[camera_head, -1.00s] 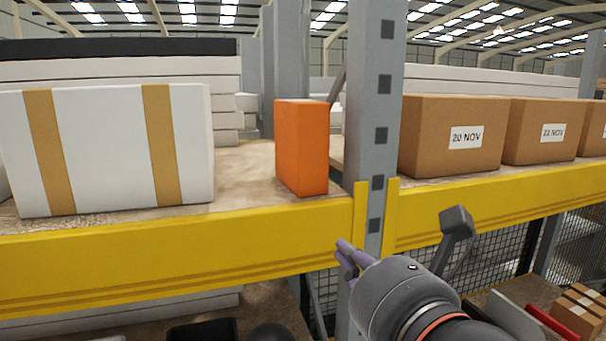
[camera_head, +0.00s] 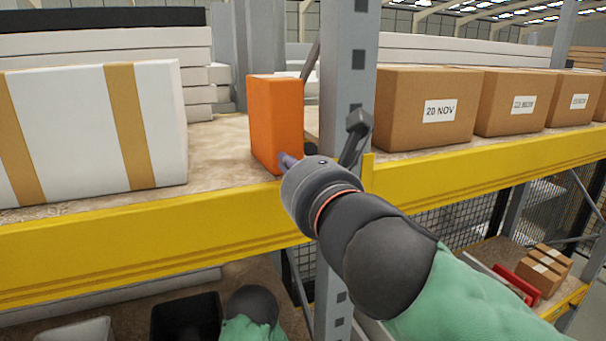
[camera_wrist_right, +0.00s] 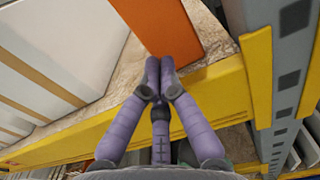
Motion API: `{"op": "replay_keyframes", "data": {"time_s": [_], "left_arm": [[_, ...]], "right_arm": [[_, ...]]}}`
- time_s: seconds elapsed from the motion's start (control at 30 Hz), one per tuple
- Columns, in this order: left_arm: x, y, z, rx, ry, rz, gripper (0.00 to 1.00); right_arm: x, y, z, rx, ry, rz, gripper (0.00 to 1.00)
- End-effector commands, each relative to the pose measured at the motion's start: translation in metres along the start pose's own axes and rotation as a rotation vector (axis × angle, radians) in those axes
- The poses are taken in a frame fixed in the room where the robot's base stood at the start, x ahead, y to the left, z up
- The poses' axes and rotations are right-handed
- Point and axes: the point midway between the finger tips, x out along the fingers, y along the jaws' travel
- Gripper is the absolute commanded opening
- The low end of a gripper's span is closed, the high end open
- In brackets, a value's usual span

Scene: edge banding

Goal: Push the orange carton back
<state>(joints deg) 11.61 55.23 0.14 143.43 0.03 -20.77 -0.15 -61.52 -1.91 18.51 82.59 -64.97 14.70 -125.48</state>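The orange carton (camera_head: 274,115) stands upright on the shelf, close behind the yellow front beam (camera_head: 120,239) and left of the grey upright. My right gripper (camera_head: 285,161) is at the carton's lower front right, partly covering that corner. In the right wrist view its purple fingers (camera_wrist_right: 160,70) are together with nothing between them. Their tips lie in front of the lower part of the carton (camera_wrist_right: 165,25); I cannot tell whether they touch it. My left gripper is not in view.
A white box with tan bands (camera_head: 75,130) stands to the left, with bare shelf between it and the carton. The grey upright (camera_head: 348,60) is close on the right. Brown boxes (camera_head: 415,115) stand beyond it. White stacked panels (camera_head: 195,75) lie behind.

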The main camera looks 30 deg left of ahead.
Motion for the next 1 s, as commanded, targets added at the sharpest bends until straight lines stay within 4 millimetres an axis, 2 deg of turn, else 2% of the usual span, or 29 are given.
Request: {"op": "replay_keyframes", "data": {"time_s": [0.2,0.67,1.0], "left_arm": [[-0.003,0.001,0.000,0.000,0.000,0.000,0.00],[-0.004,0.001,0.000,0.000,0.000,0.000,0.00],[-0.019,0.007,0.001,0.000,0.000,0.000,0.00]], "right_arm": [[0.018,0.000,-0.001,0.000,0.001,0.000,0.00],[0.023,0.000,0.000,0.000,0.001,0.000,0.00],[0.075,0.000,0.001,0.000,0.002,-0.001,0.00]]}}
